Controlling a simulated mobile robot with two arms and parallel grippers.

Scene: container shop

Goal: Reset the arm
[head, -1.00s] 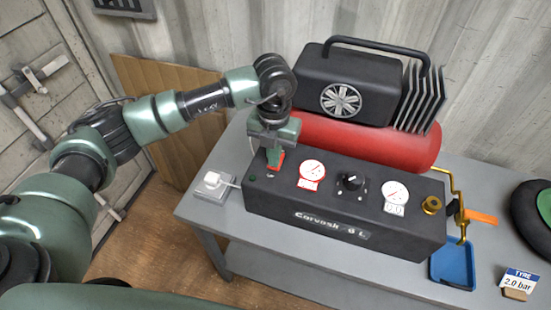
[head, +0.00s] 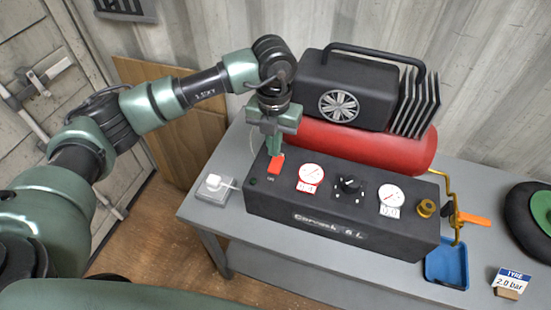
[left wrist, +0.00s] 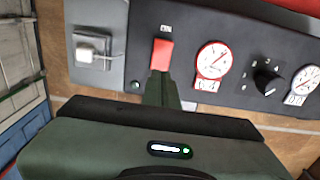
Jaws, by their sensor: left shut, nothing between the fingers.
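My left gripper (head: 274,150) is shut and empty, pointing down just above the red switch (head: 275,166) at the left end of the black compressor panel (head: 330,238). In the left wrist view the shut fingertips (left wrist: 160,80) appear just below the red switch (left wrist: 162,54). I cannot tell whether they touch it. A small green lamp (head: 251,181) sits left of the switch. My right gripper is not in view.
A red tank (head: 375,147) and black motor housing (head: 345,90) stand close behind the panel. A white plug (head: 213,182) sits left of it. A blue tray (head: 447,265), orange-handled valve (head: 472,218) and tyre (head: 530,215) are at right.

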